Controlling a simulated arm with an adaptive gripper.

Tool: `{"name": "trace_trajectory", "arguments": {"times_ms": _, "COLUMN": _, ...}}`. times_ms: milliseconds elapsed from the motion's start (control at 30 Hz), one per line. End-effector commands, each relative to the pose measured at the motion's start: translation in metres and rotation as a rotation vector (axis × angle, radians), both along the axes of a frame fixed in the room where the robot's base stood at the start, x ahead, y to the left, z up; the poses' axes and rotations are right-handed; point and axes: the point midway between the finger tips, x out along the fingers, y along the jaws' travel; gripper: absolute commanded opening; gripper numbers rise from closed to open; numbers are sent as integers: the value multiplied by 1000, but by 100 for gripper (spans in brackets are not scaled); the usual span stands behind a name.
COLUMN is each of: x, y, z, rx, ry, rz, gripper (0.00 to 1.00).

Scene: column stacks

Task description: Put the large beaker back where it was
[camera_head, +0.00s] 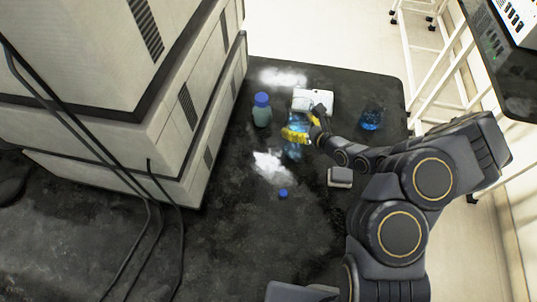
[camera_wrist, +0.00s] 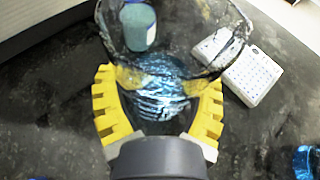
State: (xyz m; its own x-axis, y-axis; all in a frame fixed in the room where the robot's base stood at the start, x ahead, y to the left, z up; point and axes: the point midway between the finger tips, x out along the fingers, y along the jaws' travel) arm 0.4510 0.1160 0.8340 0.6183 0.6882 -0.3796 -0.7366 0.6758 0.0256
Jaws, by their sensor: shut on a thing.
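The large beaker (camera_head: 293,151) is clear glass with blue liquid in it. In the wrist view the large beaker (camera_wrist: 160,78) stands between the yellow fingers, its wide rim toward the top of the picture. My gripper (camera_head: 297,132) is shut on the beaker, with one finger on each side of its body in the wrist view (camera_wrist: 158,108). I cannot tell whether the beaker's base touches the table or is slightly above it. The hand hides part of the beaker in the head view.
A blue-capped bottle (camera_head: 262,111) stands left of the beaker. A smaller beaker of blue liquid (camera_head: 371,118) stands right. A small box (camera_head: 340,177) and blue cap (camera_head: 283,193) lie nearer.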

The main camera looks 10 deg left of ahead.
Motion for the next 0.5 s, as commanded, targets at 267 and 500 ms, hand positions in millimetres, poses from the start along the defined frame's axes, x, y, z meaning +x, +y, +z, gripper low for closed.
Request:
{"name": "trace_trajectory", "arguments": {"times_ms": 267, "x": -57, "y": 56, "z": 30, "rx": -11, "ry": -22, "rz": 270, "gripper": 36}}
{"name": "trace_trajectory", "arguments": {"times_ms": 500, "x": -73, "y": 67, "z": 25, "rx": -19, "ry": -27, "rz": 339, "gripper": 36}}
